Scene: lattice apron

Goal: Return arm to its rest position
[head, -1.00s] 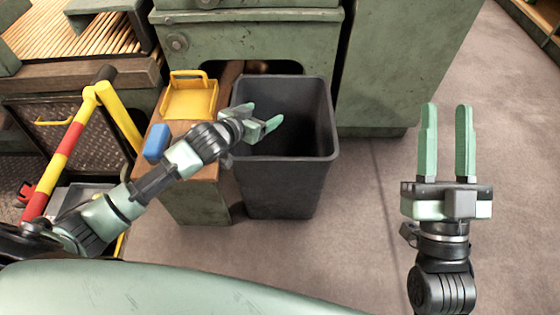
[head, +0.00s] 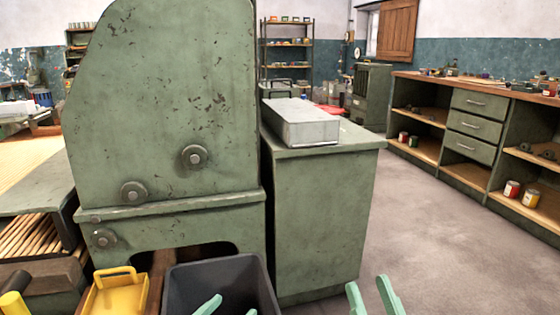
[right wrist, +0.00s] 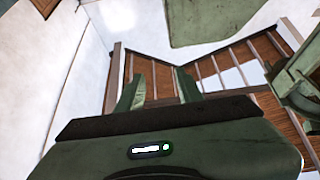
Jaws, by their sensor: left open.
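My left gripper (head: 230,306) shows only as green fingertips at the bottom edge of the head view. It appears in front of or over the dark bin (head: 222,270), is open, and has nothing visible between its fingers. My right gripper (head: 371,284) shows as two separated green fingertips to the right of the bin, pointing up in the picture, over the floor. In the right wrist view the right gripper (right wrist: 160,84) has its fingers apart with nothing between them. The rest of both arms is out of the head view.
A yellow tray (head: 118,293) sits left of the bin. A large green machine (head: 165,110) stands behind them. A green cabinet (head: 318,220) with a grey metal box (head: 300,122) on top stands right of the bin. The floor (head: 445,235) further right is clear up to the workbench (head: 470,140).

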